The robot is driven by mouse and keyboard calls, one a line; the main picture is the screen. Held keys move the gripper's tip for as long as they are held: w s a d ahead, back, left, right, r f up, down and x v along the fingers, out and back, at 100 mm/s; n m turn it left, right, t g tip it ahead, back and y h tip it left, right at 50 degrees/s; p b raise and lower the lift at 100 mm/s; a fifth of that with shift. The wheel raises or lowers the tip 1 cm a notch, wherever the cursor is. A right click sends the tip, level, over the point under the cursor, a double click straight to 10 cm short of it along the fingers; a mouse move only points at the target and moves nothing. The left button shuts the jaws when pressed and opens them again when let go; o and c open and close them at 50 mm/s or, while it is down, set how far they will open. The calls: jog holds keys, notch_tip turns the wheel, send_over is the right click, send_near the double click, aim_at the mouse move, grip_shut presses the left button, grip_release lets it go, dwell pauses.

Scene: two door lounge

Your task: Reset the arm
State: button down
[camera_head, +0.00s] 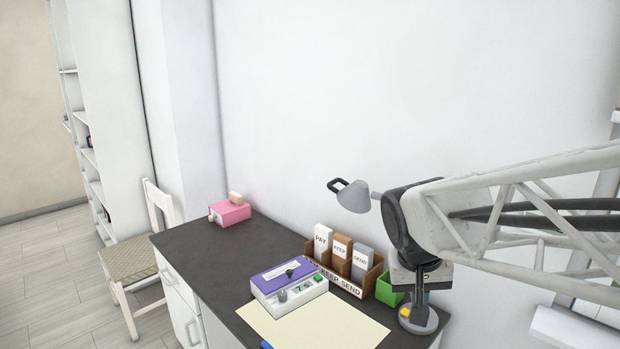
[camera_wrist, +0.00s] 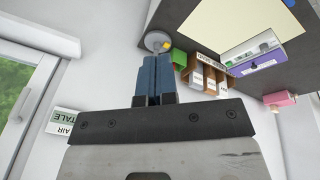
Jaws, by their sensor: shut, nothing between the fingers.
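My gripper (camera_wrist: 154,62) shows in the wrist view with its two blue fingers together, shut and empty. It is apart from the desk, with the desk's items beyond the fingertips. My pale truss-like arm (camera_head: 520,205) reaches in from the right in the head view, in front of the desk's right end.
The dark desk (camera_head: 185,245) bears a pink box (camera_head: 230,211), a purple-topped device (camera_head: 290,275), a cream sheet (camera_head: 315,325), a labelled sorter (camera_head: 345,287), a green cup (camera_head: 388,290) and a grey lamp (camera_head: 353,196). A chair (camera_head: 150,250) stands left.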

jog(key=s+f+n+y, duration=0.1)
jog(key=s, duration=1.2)
jog(key=shift+a+f+t+y, duration=0.2)
jog(key=shift+f+t+y, duration=0.1)
jog(key=shift+f+y, duration=0.1)
